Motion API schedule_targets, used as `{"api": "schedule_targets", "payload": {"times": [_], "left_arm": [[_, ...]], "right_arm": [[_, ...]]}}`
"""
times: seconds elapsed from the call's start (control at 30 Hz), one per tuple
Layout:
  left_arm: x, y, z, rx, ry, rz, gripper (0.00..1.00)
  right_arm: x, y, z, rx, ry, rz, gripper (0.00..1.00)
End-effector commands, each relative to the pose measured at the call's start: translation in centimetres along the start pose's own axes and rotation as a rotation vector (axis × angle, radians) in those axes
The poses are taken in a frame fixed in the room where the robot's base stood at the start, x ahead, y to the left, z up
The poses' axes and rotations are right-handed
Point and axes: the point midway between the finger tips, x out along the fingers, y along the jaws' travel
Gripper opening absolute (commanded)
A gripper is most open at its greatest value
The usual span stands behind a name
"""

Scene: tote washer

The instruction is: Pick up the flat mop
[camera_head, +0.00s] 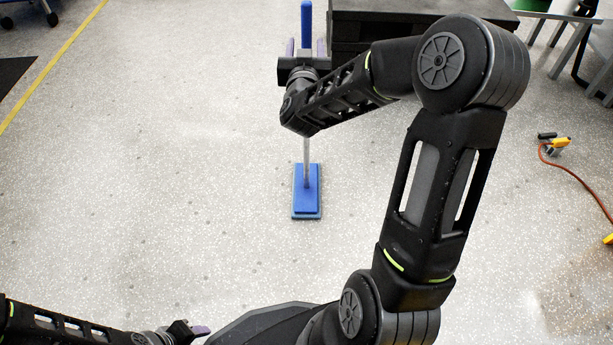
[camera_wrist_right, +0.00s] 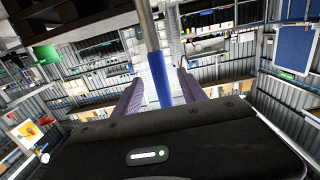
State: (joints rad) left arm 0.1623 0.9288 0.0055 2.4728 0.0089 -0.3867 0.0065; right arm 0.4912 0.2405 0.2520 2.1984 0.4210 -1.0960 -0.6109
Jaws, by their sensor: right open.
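The flat mop stands upright on the floor, its blue flat head (camera_head: 307,208) down and its thin pole rising behind my right wrist. Its blue handle (camera_head: 306,18) shows above my right gripper (camera_head: 306,46). My right gripper is open, with one purple finger on each side of the handle. In the right wrist view the pole and blue handle (camera_wrist_right: 158,75) run between the two spread fingers of the gripper (camera_wrist_right: 159,85); I cannot tell whether either finger touches. My left gripper (camera_head: 197,330) is low at the bottom edge, away from the mop, partly seen.
A dark box-like block (camera_head: 350,30) stands just right of the mop handle. A yellow tool (camera_head: 557,143) with an orange hose (camera_head: 575,176) lies on the floor at the right. The floor (camera_head: 170,150) left of the mop is clear, with a yellow line (camera_head: 50,70) beyond.

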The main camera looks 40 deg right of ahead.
Motion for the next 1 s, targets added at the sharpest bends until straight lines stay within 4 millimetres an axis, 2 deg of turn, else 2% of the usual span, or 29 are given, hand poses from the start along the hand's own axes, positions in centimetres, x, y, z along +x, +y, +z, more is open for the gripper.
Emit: {"api": "schedule_targets", "payload": {"times": [0.17, 0.4, 0.5, 1.0], "left_arm": [[0.6, -0.2, 0.0, 0.0, 0.002, 0.0, 0.45], [1.9, -0.6, -0.1, -0.001, 0.008, 0.0, 0.45], [2.0, -0.6, -0.2, -0.001, 0.01, 0.0, 0.45], [1.9, -0.6, -0.2, -0.001, 0.01, 0.0, 0.45]], "right_arm": [[1.1, 0.1, 0.3, 0.001, 0.001, 0.003, 0.49], [4.5, 0.2, 0.2, 0.002, 0.001, 0.002, 0.49], [5.2, 0.1, 0.1, 0.001, 0.001, 0.001, 0.49], [5.2, 0.1, 0.0, 0.001, 0.0, 0.0, 0.49]]}}
